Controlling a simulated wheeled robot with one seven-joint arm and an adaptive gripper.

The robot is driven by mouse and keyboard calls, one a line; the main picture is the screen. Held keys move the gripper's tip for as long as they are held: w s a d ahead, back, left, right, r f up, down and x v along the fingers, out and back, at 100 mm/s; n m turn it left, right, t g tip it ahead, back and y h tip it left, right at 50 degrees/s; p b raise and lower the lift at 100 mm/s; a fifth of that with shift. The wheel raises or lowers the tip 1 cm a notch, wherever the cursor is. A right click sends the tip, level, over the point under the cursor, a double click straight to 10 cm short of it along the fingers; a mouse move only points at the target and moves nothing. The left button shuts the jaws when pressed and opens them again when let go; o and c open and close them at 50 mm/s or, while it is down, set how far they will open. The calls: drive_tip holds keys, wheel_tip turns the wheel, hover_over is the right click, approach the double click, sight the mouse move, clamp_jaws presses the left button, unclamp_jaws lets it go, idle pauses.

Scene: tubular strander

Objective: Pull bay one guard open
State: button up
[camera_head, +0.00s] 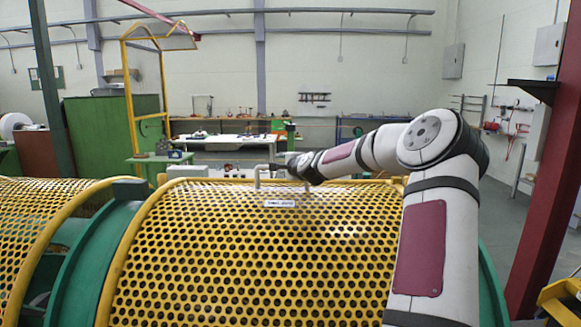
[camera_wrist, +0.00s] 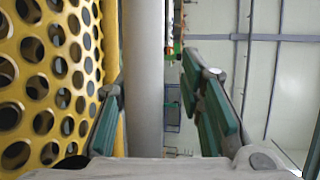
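The bay one guard (camera_head: 250,260) is a curved yellow perforated cover, seen closed over the machine in the head view. A grey bar handle (camera_head: 257,177) stands up at its top edge, above a small white label (camera_head: 280,203). My gripper (camera_head: 294,163) is at the handle, small and partly hidden in the head view. In the wrist view the handle's grey bar (camera_wrist: 143,80) runs vertically between my two open green-padded fingers (camera_wrist: 155,95). The perforated guard (camera_wrist: 50,90) fills the left side, close to the left finger. I cannot tell whether either finger touches the bar.
Another yellow perforated guard (camera_head: 50,225) lies to the left, past a green ring frame (camera_head: 95,260). A yellow post frame (camera_head: 133,90) stands at the back left. A white workbench (camera_head: 225,140) is behind the machine. A red column (camera_head: 548,200) stands at the right.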

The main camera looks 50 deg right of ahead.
drive_tip(key=r, duration=0.2)
hover_over(293, 189)
drive_tip(key=shift+w+d+f, duration=0.1)
drive_tip(key=shift+w+d, duration=0.05)
drive_tip(key=shift+f+p+v, duration=0.2)
drive_tip(key=shift+p+v, duration=1.55)
drive_tip(key=shift+v, duration=0.15)
drive_tip(key=shift+f+p+v, duration=0.25)
drive_tip(key=shift+p+v, duration=1.5)
drive_tip(key=shift+v, duration=0.15)
drive_tip(key=f+p+v, duration=0.1)
drive_tip(key=p+v, duration=0.5)
drive_tip(key=v, duration=0.2)
drive_tip(key=shift+s, duration=0.3)
